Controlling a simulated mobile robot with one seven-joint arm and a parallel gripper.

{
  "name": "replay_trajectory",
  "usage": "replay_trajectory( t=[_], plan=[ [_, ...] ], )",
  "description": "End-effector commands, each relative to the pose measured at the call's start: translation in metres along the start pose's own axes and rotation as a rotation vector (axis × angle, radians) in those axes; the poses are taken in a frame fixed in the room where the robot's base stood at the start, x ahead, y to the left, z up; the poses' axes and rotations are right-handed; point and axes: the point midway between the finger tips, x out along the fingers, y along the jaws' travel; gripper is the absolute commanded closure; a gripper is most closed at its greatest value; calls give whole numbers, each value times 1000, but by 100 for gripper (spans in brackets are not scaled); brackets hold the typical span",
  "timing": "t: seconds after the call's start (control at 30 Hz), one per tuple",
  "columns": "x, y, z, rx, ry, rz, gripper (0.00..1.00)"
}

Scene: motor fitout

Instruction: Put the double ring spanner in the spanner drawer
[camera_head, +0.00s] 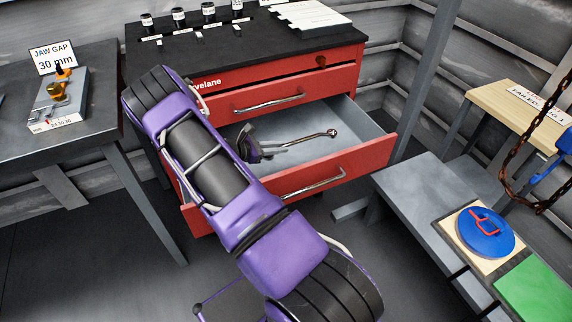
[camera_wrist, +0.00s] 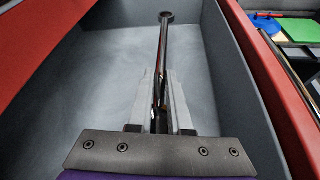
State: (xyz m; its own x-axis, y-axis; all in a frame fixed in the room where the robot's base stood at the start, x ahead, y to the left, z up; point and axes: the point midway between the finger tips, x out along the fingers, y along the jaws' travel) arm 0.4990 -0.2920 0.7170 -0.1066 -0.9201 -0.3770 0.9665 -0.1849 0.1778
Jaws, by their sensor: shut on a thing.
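The double ring spanner (camera_wrist: 165,45) is a long dark metal bar with a ring at its far end. In the wrist view it points away from me, between the two fingers of my gripper (camera_wrist: 161,100), which is shut on it. In the head view the spanner's ring end (camera_head: 332,132) shows over the open drawer (camera_head: 352,112) of the red cabinet. The drawer has a grey inside and no other thing shows in it. My gripper (camera_head: 275,150) is over the drawer's left part. The spanner's near end is hidden, and I cannot tell whether the spanner touches the drawer floor.
The red cabinet (camera_head: 230,84) has a black top with several small jars and a white stack (camera_head: 310,15). A dark bench (camera_head: 85,120) stands left. At right are a wooden table (camera_head: 500,95) and a grey bench (camera_head: 420,195) with a blue disc (camera_head: 478,240) and green mat (camera_head: 540,285).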

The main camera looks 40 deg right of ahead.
Motion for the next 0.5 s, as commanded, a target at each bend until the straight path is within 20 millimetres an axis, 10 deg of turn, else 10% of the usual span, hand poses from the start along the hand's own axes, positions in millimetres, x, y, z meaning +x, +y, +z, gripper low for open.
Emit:
replay_trajectory(
  t=[0.5],
  plan=[
    [28, -13, -63, 0, -1, -3, 100]
  ],
)
